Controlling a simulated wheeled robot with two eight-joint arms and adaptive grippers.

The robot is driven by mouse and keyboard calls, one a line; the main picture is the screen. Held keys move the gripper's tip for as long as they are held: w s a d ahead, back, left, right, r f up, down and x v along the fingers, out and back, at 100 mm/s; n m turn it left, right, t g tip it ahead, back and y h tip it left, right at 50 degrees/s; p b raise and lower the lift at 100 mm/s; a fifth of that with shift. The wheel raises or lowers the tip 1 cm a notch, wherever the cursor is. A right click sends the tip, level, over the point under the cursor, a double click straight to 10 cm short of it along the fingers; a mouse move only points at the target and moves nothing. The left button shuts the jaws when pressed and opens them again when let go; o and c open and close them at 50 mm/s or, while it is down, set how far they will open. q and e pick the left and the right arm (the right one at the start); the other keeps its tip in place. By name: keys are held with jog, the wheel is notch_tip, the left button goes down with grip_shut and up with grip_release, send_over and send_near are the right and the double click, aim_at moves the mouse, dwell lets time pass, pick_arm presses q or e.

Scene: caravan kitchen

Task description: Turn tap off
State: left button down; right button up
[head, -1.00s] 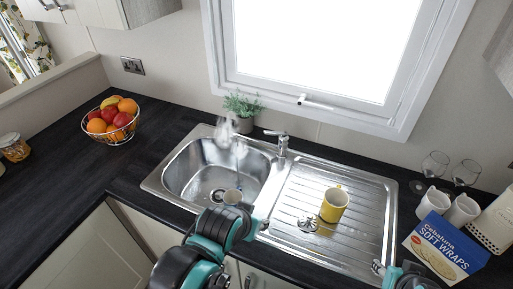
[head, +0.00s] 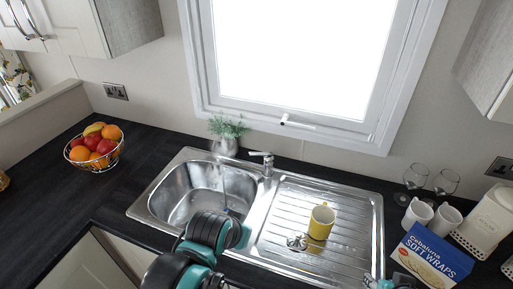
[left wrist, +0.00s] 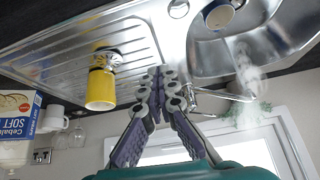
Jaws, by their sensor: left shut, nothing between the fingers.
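The chrome tap (head: 265,160) stands at the back of the sink (head: 170,215), between basin and drainer. A thin, pale stream (head: 225,185) runs down into the basin. In the left wrist view, a white misty plume (left wrist: 246,70) shows beside the tap (left wrist: 222,95), which is partly behind my fingers. My left gripper (left wrist: 162,76) is shut and empty, and appears apart from the tap. In the head view my left arm hides its fingers. My right gripper is out of frame; only part of that arm shows at the bottom right.
A yellow mug (head: 321,222) stands on the drainer (head: 345,250). A round, blue-rimmed white thing (left wrist: 219,15) shows in the basin. A plant pot (head: 226,146) stands behind the sink. A fruit basket (head: 95,150) is left; a wraps box (head: 430,258), white mugs and glasses are right.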

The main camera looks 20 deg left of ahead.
pick_arm(q)
jog(key=w+a+r+m+g+h+p, duration=0.1)
jog(key=w+a+r+m+p, duration=0.1)
jog(key=w+r+p, duration=0.45)
jog(key=w+a+r+m+g+p, duration=0.1)
jog(key=w+a+r+m+p, duration=0.15)
jog(key=w+r, duration=0.65)
jog(key=m+g+h+p, duration=0.1)
jog(key=m+h+p, duration=0.15)
jog(key=p, duration=0.45)
send_over(257, 153)
jog(key=shift+m+y, duration=0.35)
jog(key=shift+m, duration=0.05)
notch_tip(257, 153, down, 10)
jog(key=shift+f, duration=0.2)
jog(key=shift+s+a+f, duration=0.2)
jog(key=shift+a+f, duration=0.05)
jog(key=shift+f, duration=0.3)
jog(key=shift+s+a+f, duration=0.15)
jog(key=shift+a+f, duration=0.05)
jog(key=shift+f, duration=0.3)
jog(key=shift+s+a+f, duration=0.15)
jog(key=shift+s+f, duration=0.05)
jog(key=shift+f, duration=0.4)
